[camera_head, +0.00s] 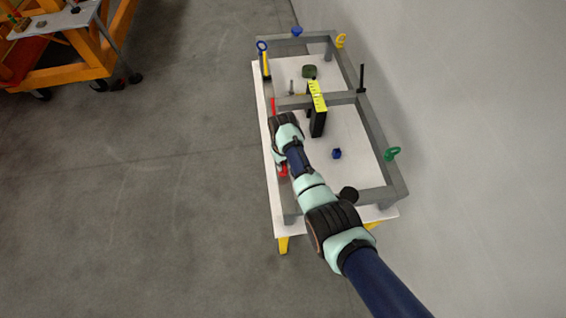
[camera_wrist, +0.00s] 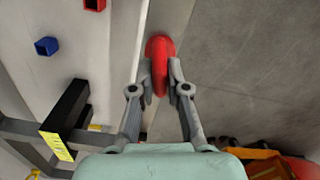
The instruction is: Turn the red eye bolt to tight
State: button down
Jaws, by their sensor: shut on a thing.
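The red eye bolt (camera_wrist: 159,52) shows in the wrist view as a red ring seen nearly edge-on, at the grey frame's rail. My gripper (camera_wrist: 160,82) has one finger on each side of the ring and is shut on it. The bolt's shank and its seat are hidden from this angle. In the head view my arm covers the grip, at the left long side of the table (camera_head: 266,150). Red parts show beside my wrist there, but I cannot tell which one is the eye bolt.
A grey frame (camera_head: 375,135) stands on the white table. A black block with a yellow scale (camera_head: 317,95) stands near my wrist. A blue piece (camera_head: 336,153) lies inside the frame. Green (camera_head: 392,153), yellow (camera_head: 341,40) and blue (camera_head: 262,46) eye bolts sit on the frame. Open floor lies left.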

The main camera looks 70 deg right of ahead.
jog(key=shift+r+m, duration=0.1)
jog(key=shift+m, duration=1.4)
jog(key=c, duration=1.2)
grip_release()
jog(key=shift+o, duration=0.2)
notch_tip(320, 180, up, 12)
